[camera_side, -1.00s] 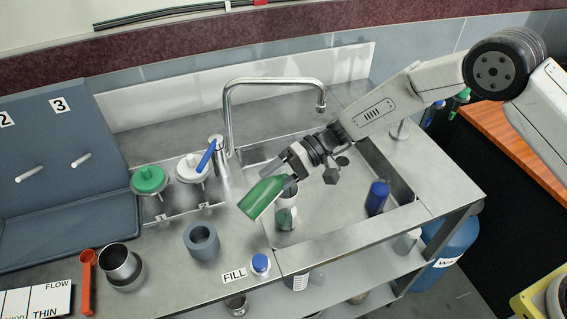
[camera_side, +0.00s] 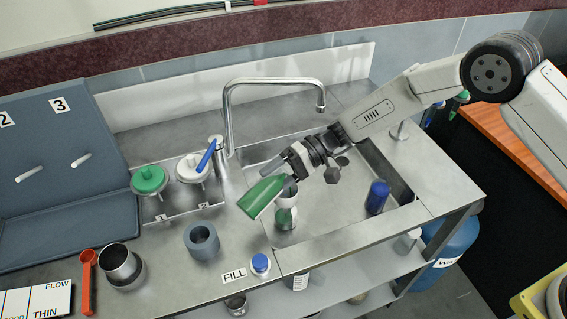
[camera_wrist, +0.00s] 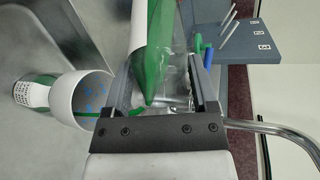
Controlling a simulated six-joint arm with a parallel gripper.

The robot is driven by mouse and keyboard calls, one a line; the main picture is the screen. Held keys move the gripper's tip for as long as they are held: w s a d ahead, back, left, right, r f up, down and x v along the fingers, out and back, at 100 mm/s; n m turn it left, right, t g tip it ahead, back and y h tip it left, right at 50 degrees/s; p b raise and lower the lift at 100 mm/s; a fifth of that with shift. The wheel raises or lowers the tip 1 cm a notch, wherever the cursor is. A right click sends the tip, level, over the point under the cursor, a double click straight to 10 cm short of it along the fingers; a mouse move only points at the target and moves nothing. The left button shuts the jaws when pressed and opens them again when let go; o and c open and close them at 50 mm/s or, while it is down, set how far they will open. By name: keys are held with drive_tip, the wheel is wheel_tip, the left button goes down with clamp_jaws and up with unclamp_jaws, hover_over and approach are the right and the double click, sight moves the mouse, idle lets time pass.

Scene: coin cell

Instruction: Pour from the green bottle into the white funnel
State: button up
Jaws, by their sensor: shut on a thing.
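The green bottle (camera_side: 262,196) is held tilted by my gripper (camera_side: 290,160) over the left part of the sink. Its broad end points to the lower left and its narrow end to the right. In the wrist view the green bottle (camera_wrist: 153,58), with a pale label, lies between my dark fingers (camera_wrist: 165,85). The white funnel (camera_wrist: 72,93) sits on a labelled bottle (camera_wrist: 32,91) with green on it. Bluish spots and a thin green streak show inside the funnel. In the side view the funnel (camera_side: 287,201) is partly hidden behind the green bottle.
A faucet (camera_side: 231,115) arches behind the sink. A blue bottle (camera_side: 377,197) stands in the sink's right part. A grey ring holder (camera_side: 202,242), a metal cup (camera_side: 120,263) and a blue-capped bottle (camera_side: 260,264) are on the counter to the left.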

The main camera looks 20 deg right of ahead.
idle(0.3)
drive_tip(key=shift+r+h, duration=0.35)
drive_tip(key=shift+h, duration=0.15)
drive_tip(key=shift+t+h, duration=0.3)
drive_tip(key=shift+h, duration=0.1)
wheel_tip(320, 180, up, 5)
drive_tip(key=shift+r, duration=0.1)
drive_tip(key=shift+r, duration=0.1)
